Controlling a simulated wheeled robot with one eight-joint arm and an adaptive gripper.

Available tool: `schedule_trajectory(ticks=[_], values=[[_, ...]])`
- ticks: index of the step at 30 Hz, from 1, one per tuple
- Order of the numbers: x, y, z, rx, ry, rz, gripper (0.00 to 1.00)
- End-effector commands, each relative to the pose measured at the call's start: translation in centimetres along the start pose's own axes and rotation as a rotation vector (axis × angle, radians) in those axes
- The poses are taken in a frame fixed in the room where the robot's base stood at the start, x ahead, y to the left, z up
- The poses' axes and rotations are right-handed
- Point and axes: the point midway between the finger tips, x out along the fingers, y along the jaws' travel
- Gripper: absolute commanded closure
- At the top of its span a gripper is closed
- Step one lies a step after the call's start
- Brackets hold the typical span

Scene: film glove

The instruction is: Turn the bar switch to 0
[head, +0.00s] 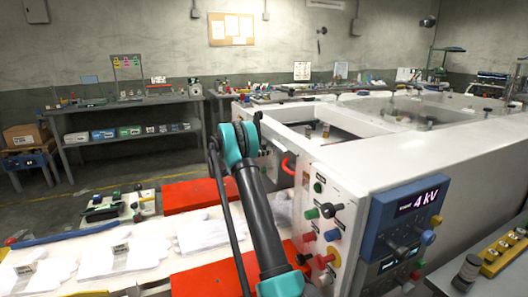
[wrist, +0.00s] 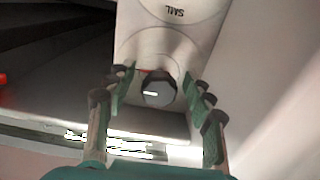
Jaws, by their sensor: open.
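In the wrist view, a round dark knob (wrist: 159,91) with a short white mark sits on a pale panel (wrist: 150,45). The mark lies nearly level in the picture. I cannot tell for sure that this knob is the bar switch, and no 0 is readable. My gripper (wrist: 159,80) is open, with one green finger on each side of the knob. I see no clear contact. In the head view my gripper is hidden behind my teal and black arm, which reaches to the left side of a white machine (head: 375,165).
The machine's front carries several coloured buttons, a black-handled knob (head: 331,210), a red handle (head: 288,164) and a blue display (head: 405,212) reading 4 kV. Red blocks (head: 200,195) and a bench with white gloves (head: 115,260) lie to the left. Other workbenches (head: 130,105) stand behind.

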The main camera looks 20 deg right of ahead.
Motion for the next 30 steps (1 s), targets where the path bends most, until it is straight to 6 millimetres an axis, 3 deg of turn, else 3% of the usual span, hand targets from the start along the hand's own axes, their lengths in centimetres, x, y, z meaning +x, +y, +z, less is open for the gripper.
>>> schedule_trajectory(ticks=[2, 13, 23, 30], values=[[-0.01, 0.0, 0.0, 0.0, 0.0, 0.0, 0.51], [-0.03, 0.0, 0.0, 0.0, 0.0, 0.0, 0.97], [-0.04, 0.02, 0.0, -0.046, 0.0, 0.0, 0.98], [-0.06, 0.07, 0.0, -0.192, 0.0, 0.0, 0.98]])
